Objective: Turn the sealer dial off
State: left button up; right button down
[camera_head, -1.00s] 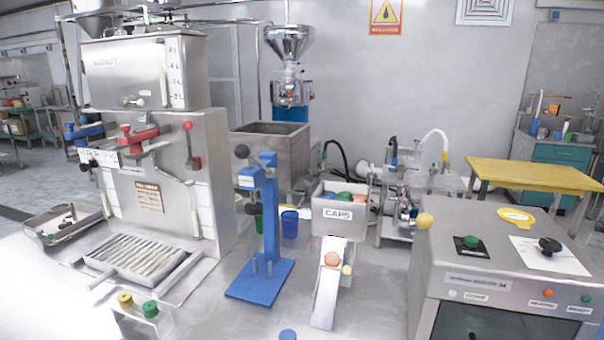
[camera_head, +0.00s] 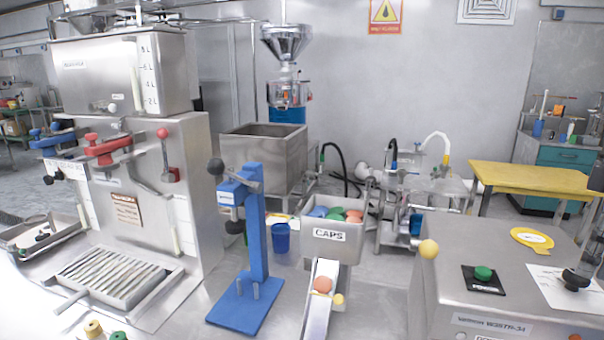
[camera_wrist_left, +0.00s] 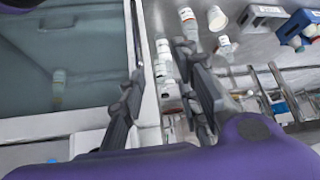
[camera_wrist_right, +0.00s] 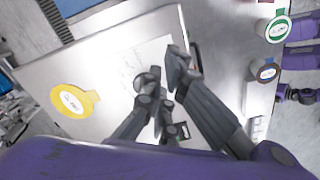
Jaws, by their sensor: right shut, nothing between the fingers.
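The sealer is the steel box (camera_head: 505,302) at the right of the head view.
The caps bin (camera_head: 331,235) and blue press (camera_head: 255,235) stand to the left.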

jog(key=shift+f, duration=0.7)
jog(key=shift+s+a+f, duration=0.1)
jog(key=shift+f, duration=0.2)
jog(key=shift+f, duration=0.1)
jog(key=shift+w+f+b, duration=0.1)
jog(key=shift+w+b, duration=0.15)
jog(key=shift+b, duration=0.1)
jog(key=shift+w+b, duration=0.1)
jog(key=shift+b, duration=0.3)
dwell(0.7)
jog(key=shift+r, duration=0.25)
